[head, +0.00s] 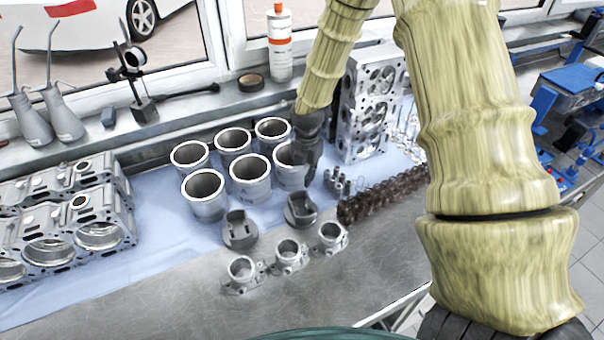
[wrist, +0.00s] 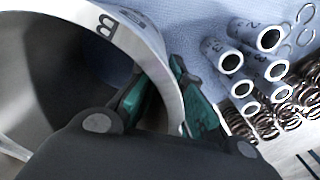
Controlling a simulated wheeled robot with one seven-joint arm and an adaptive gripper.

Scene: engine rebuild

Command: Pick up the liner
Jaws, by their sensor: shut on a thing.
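Several grey metal cylinder liners stand upright in two rows on the blue cloth in the head view. My gripper (head: 310,155) is at the front-row right liner (head: 287,172) and partly hides it. In the wrist view my gripper (wrist: 164,98) is shut on this liner's wall (wrist: 152,62), with one green-padded finger inside the bore and one outside. The liner's rim carries a dark letter that looks like a B. The liner looks upright, and whether its base touches the cloth is hidden.
Neighbouring liners (head: 250,178) stand close on the left. A cylinder head (head: 372,105) stands behind right. Pistons (head: 240,230) and housings (head: 288,255) sit in front.

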